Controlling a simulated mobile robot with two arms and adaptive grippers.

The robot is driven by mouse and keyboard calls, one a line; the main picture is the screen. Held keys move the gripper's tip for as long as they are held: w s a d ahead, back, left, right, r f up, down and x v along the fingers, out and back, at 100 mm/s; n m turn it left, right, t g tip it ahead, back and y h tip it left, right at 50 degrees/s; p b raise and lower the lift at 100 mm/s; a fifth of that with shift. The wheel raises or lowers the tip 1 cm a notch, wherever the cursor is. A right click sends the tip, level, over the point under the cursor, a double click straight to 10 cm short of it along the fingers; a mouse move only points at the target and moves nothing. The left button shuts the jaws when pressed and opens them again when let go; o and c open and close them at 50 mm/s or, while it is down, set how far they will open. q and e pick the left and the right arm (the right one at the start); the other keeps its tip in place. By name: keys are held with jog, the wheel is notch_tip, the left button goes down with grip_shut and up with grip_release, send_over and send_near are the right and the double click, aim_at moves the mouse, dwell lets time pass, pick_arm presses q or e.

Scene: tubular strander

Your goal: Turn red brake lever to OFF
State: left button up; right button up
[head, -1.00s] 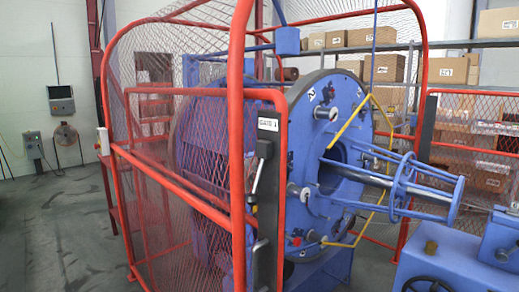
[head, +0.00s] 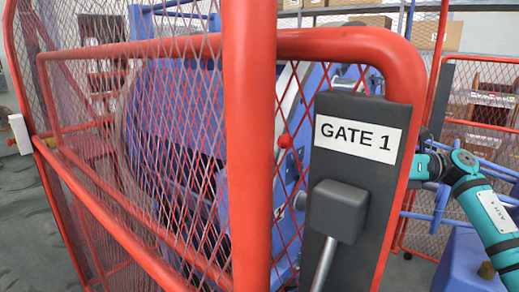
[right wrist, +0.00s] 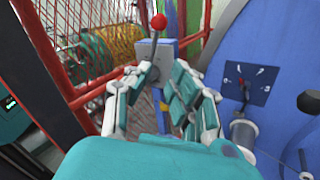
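The brake lever has a red ball knob (right wrist: 158,21) on a dark rod, standing nearly upright from a grey plate on a blue post (right wrist: 164,50) in the right wrist view. A red ball (head: 284,141), seen through the mesh in the head view, appears to be the same knob. My right gripper (right wrist: 161,77) is open, its fingers apart, with the lever's rod and plate beyond and between the fingertips. I cannot tell whether a finger touches it. In the head view my right arm reaches behind the gate panel, which hides the gripper. My left gripper is not in view.
A red mesh gate with a dark panel (head: 338,180) labelled GATE 1 and a grey latch box (head: 338,211) fills the near side. The large blue machine drum (head: 180,110) stands behind the mesh. A dark round knob (right wrist: 309,102) sits at the right in the wrist view.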

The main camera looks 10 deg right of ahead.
jog(key=shift+n, duration=0.3)
jog(key=p+x, duration=0.1)
jog(key=x, duration=0.4)
jog(key=p+x, duration=0.2)
jog(key=x, duration=0.4)
jog(key=p+x, duration=0.2)
jog(key=x, duration=0.3)
jog(key=shift+s+a+r, duration=0.3)
jog(key=shift+a+r, duration=0.15)
jog(key=shift+a, duration=0.25)
jog(key=shift+f, duration=0.1)
jog(key=c, duration=0.4)
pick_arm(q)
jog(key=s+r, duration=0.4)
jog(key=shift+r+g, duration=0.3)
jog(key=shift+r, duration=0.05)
pick_arm(e)
grip_shut()
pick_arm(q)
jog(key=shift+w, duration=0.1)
